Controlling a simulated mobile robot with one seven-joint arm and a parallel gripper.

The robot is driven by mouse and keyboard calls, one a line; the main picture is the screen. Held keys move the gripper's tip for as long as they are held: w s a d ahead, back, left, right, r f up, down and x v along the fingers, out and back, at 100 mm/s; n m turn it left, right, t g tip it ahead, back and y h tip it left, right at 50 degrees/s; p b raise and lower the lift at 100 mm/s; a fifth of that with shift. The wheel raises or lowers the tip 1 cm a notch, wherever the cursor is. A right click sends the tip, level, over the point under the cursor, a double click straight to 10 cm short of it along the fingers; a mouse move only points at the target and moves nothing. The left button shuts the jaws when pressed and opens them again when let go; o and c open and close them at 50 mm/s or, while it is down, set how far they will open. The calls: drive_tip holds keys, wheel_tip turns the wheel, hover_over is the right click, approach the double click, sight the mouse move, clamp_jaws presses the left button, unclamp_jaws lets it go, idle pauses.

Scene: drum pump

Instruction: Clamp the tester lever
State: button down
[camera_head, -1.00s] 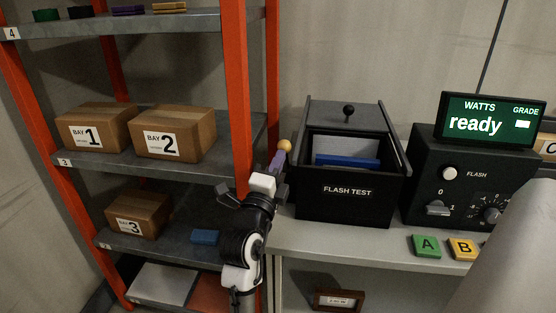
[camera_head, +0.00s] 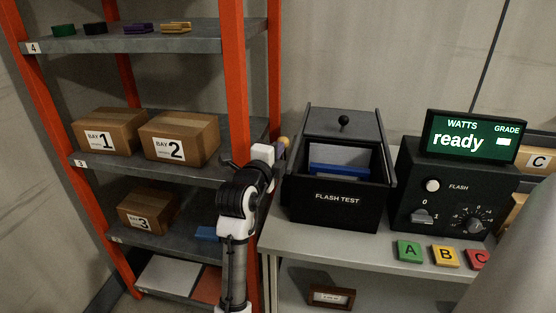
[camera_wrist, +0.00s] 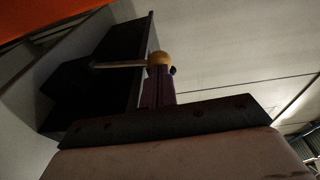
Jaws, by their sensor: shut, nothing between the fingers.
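The flash tester (camera_head: 335,207) is a black open-topped box on the bench; a blue panel (camera_head: 338,169) lies inside it. Its lever ends in a yellow ball (camera_head: 283,141) by the box's left side. In the wrist view the ball (camera_wrist: 160,59) sits on a thin metal rod (camera_wrist: 120,65) beside the dark box (camera_wrist: 108,80). My gripper (camera_head: 279,157) is at the box's left, just short of the ball. Its purple fingers (camera_wrist: 159,78) are shut and empty, with the tips at the ball's lower edge. I cannot tell whether they touch it.
A shelf rack with orange posts (camera_head: 237,80) stands close to my arm's left, holding bay boxes (camera_head: 180,138). Right of the tester is a control unit (camera_head: 440,190) with a display (camera_head: 470,138) reading "ready". Coloured tiles (camera_head: 445,257) lie at the bench front.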

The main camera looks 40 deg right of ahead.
sight(280, 138)
drive_tip(key=w+d+r+y+p, duration=0.1)
drive_tip(key=p, duration=0.1)
drive_tip(key=w+d+r+g+y+p, duration=0.1)
drive_tip(key=shift+w+d+n+p, duration=0.3)
drive_tip(key=shift+d+p, duration=0.05)
drive_tip(key=shift+w+d+f+g+y, duration=0.1)
drive_tip(key=shift+w+d+g+y, duration=0.1)
drive_tip(key=shift+d+g+y, duration=0.15)
drive_tip(key=shift+w+d, duration=0.45)
drive_tip(key=shift+d, duration=0.05)
